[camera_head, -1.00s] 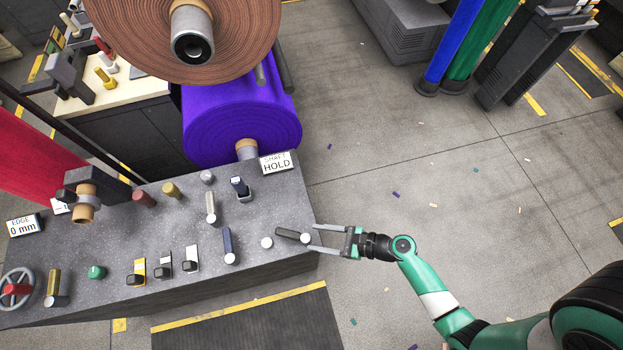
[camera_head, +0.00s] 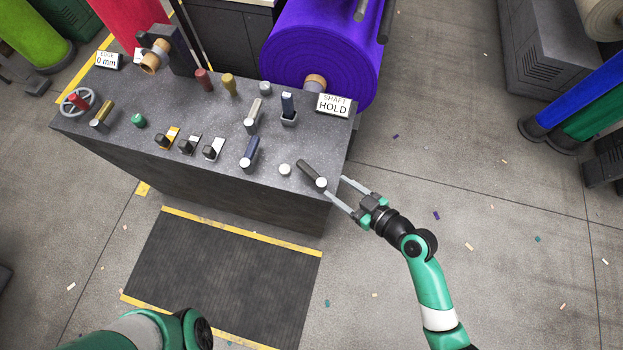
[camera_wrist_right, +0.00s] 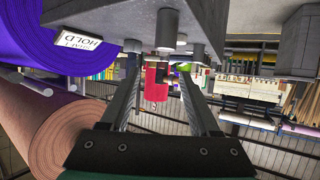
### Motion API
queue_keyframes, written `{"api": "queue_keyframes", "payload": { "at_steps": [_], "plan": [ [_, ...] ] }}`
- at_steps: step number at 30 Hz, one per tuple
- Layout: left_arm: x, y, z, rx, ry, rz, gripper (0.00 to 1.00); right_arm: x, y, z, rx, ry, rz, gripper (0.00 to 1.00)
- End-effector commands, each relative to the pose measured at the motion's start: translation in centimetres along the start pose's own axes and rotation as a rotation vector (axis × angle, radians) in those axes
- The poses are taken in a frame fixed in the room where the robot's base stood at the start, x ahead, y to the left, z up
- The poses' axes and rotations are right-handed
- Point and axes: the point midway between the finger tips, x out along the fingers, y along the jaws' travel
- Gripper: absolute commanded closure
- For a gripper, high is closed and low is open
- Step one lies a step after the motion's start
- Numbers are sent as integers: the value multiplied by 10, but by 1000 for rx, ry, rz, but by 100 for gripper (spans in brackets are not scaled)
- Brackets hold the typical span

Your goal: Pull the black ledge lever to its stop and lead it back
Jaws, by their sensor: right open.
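The black lever (camera_head: 309,172) lies at the right end of the grey console top, with a pale round cap (camera_head: 321,184) at its near end. My right gripper (camera_head: 336,187) is open at the console's right edge, its fingers pointing toward that cap. No grip on the lever shows, and I cannot tell whether a finger touches it. My left gripper is out of view; only part of my left arm shows at the bottom.
The console top (camera_head: 222,135) carries several other levers and knobs, including a dark blue lever (camera_head: 250,153) and a white knob (camera_head: 285,169). A "SHAFT HOLD" sign (camera_head: 333,105) stands behind the lever. A purple roll (camera_head: 325,50) is beyond.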

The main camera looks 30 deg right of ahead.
Motion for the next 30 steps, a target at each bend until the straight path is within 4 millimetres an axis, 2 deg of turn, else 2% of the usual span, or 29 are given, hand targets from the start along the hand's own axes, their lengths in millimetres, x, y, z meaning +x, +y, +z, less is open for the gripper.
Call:
{"api": "queue_keyframes", "payload": {
  "at_steps": [1, 8, 11, 22, 25, 30],
  "plan": [
    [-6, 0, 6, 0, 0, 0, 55, 6, -5, 5, -6, 5, -13, 38],
    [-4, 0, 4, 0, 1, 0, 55, 11, -8, 3, -4, 3, -22, 38],
    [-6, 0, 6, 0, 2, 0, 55, 24, -8, 3, -5, 4, -23, 38],
    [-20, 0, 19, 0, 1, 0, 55, 103, -10, 4, -2, 4, -23, 38],
    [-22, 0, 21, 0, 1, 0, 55, 115, -10, 4, -1, 3, -22, 38],
    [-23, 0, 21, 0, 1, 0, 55, 122, -10, 3, -1, 3, -21, 38]
  ]
}}
